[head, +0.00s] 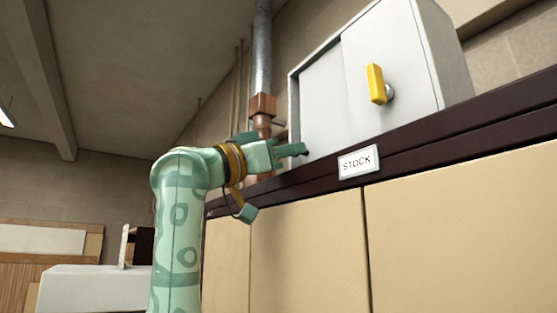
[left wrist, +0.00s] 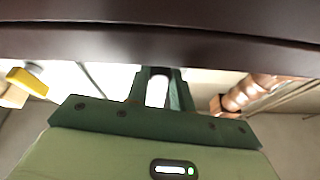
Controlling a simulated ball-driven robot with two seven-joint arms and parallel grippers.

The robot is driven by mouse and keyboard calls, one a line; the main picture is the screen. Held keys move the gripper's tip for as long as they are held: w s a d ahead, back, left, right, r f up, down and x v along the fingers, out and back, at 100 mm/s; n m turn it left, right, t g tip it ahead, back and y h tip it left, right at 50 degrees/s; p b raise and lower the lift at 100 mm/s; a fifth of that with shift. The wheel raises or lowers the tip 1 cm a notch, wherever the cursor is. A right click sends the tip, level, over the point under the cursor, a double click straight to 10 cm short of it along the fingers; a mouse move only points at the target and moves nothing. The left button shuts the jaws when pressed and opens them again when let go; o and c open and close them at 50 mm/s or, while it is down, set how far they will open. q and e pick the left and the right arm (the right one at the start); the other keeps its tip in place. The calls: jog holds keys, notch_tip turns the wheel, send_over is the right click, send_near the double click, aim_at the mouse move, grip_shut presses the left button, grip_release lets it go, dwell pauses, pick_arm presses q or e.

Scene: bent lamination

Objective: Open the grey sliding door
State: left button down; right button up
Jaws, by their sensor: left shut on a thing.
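The grey cabinet has two front panels in the head view: a grey left panel (head: 322,105), set slightly back, and a lighter right panel (head: 400,65) with a yellow handle (head: 377,84). I take the left panel as the grey sliding door. My left gripper (head: 292,150) is at the door's lower left edge, its fingers pointing right. It is shut on a small part there, likely the door's handle, mostly hidden by the fingers. In the left wrist view the green fingers (left wrist: 158,88) close around it; the yellow handle (left wrist: 27,82) shows at left. My right gripper is not in view.
A grey pipe (head: 262,50) with a copper fitting (head: 262,105) stands left of the cabinet, close behind my left gripper.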

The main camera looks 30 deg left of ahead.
pick_arm(q)
jog(key=b, duration=0.3)
send_near(345, 127)
jog(key=x, duration=0.4)
jog(key=shift+w+a, duration=0.2)
jog(key=shift+w, duration=0.15)
jog(key=shift+s+d+r, duration=0.1)
jog(key=shift+s+d, duration=0.1)
jog(key=shift+d, duration=0.15)
jog(key=shift+a, duration=0.1)
jog(key=c, duration=1.6)
grip_release()
jog(key=o, duration=0.4)
jog(key=shift+c, duration=0.2)
